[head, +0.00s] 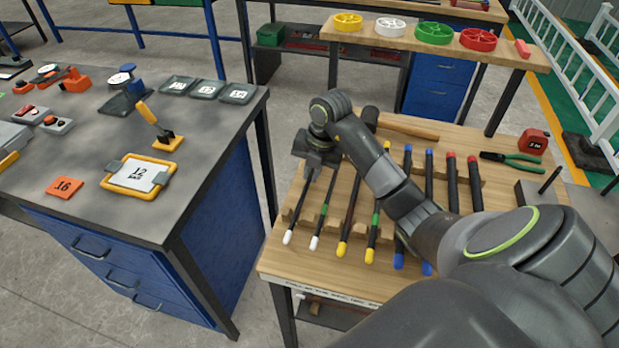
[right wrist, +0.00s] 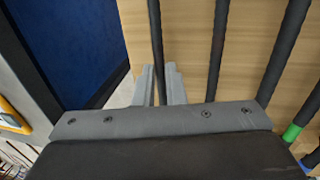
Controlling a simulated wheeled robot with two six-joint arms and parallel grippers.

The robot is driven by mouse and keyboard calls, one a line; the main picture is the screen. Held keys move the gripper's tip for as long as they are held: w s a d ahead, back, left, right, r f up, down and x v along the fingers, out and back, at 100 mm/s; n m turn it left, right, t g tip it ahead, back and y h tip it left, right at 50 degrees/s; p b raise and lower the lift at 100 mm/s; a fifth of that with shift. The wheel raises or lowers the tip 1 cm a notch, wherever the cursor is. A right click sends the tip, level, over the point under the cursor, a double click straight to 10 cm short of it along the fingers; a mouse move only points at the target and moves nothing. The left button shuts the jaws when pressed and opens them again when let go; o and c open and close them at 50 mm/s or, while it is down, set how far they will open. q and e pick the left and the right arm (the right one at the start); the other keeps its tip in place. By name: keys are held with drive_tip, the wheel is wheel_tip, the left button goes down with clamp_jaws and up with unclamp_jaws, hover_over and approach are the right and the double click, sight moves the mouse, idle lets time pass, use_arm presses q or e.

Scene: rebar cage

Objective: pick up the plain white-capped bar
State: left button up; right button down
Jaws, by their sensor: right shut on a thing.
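The plain white-capped bar (head: 298,212) is the leftmost dark bar on the wooden table. Its white cap points toward the near edge. My right gripper (head: 314,163) is at this bar's far part. In the right wrist view the bar (right wrist: 157,40) runs between the two grey fingers of my right gripper (right wrist: 160,85), which are shut on it. I cannot tell whether it is clear of its rest. My left gripper is not in view.
Yellow-capped bars (head: 347,218) and blue- and red-capped bars lie further right on notched wooden rests. A hammer (head: 405,128), pliers (head: 512,160) and tape measure (head: 534,142) lie behind and right. The grey-topped bench (head: 205,130) stands left, across a gap.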

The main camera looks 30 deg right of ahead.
drive_tip(key=shift+r, duration=0.45)
wheel_tip(320, 180, up, 5)
drive_tip(key=shift+f+p, duration=0.15)
drive_tip(key=shift+p, duration=0.55)
wheel_tip(320, 180, up, 4)
drive_tip(key=p, duration=0.4)
drive_tip(key=shift+r, duration=0.25)
